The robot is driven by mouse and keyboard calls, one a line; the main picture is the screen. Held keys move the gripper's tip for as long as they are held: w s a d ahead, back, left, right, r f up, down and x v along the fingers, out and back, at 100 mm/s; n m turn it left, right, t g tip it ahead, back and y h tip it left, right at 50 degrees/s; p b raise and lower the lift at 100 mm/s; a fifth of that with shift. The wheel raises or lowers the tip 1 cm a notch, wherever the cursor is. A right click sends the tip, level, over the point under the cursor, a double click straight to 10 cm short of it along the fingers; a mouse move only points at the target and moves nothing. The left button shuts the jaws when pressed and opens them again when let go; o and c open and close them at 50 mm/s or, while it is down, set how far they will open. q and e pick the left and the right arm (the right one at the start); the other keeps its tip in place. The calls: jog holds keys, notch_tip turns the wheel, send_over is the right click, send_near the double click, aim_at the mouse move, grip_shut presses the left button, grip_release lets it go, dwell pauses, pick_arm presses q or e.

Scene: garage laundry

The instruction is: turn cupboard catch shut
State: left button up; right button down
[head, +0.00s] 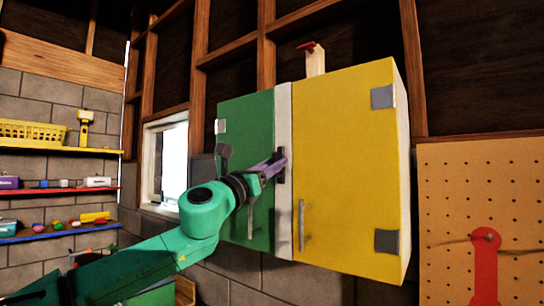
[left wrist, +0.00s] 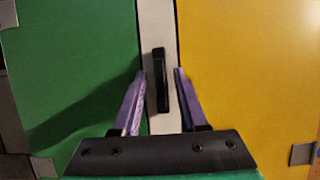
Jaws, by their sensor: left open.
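The cupboard has a green door (head: 246,135) on the left and a yellow door (head: 345,150) on the right, with a white strip (head: 284,110) between them. The black catch (left wrist: 161,80) is a narrow bar on this strip. It stands upright, along the strip and across neither door. It also shows in the head view (head: 281,165), partly behind my gripper. My left gripper (head: 275,166) is open, its purple fingers on either side of the catch in the left wrist view, with gaps on both sides. My right gripper is not in view.
Bar handles stand low on the green door (head: 250,222) and yellow door (head: 301,225). A wooden block with a red top (head: 315,60) is on the cupboard. A pegboard (head: 450,200) is at right, and shelves (head: 60,187) are at left.

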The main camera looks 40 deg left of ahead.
pick_arm(q)
grip_shut()
